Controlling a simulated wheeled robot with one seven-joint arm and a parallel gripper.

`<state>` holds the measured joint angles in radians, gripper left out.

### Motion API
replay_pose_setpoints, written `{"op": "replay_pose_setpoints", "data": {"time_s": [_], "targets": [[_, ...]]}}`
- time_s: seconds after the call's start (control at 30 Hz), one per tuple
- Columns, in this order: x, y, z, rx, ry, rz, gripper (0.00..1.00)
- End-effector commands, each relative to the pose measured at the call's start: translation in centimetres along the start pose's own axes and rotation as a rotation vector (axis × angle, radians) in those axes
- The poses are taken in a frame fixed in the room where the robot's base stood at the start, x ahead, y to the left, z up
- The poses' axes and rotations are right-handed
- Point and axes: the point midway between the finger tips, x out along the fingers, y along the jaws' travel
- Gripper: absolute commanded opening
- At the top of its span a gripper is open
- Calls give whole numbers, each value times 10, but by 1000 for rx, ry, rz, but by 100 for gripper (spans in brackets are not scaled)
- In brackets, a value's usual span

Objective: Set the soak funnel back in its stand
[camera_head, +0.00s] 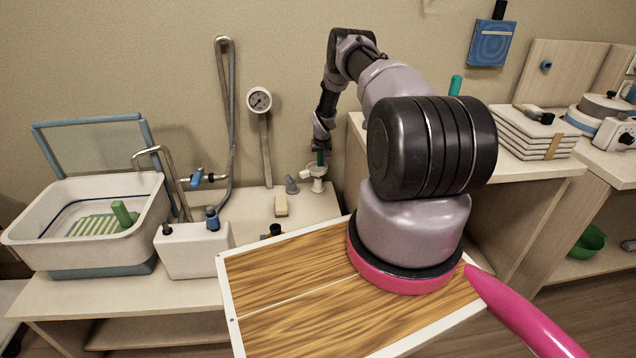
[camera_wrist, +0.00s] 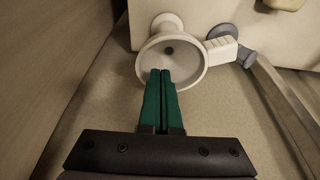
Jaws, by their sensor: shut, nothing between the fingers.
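The soak funnel (camera_head: 314,170) is a white, wide-mouthed cup at the back of the left bench, upright at the top of a short white stem and round foot (camera_head: 318,188). In the wrist view the funnel (camera_wrist: 196,78) faces me with a dark hole in its bowl and a ridged white block (camera_wrist: 222,50) at its side. I cannot tell whether the stem and foot are the stand, or how the funnel is seated. My gripper (camera_head: 320,160) points down at it. Its green fingers (camera_wrist: 161,72) are together and empty, their tips overlapping the bowl in view; contact is unclear.
A grey fitting (camera_head: 291,185) and a yellow block (camera_head: 281,206) lie left of the funnel. A gauge on a post (camera_head: 266,150) stands behind them. The taller cabinet (camera_head: 355,150) is close on the right. A white basin (camera_head: 60,215) and tank (camera_head: 190,252) fill the bench's left.

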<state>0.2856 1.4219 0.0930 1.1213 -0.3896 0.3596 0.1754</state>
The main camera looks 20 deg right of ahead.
Motion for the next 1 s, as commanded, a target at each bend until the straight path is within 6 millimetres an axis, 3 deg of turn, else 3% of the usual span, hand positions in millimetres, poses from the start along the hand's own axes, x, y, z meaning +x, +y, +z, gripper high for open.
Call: {"op": "replay_pose_setpoints", "data": {"time_s": [1.0], "targets": [[15, 0, 4, 0, 0, 0, 0]]}}
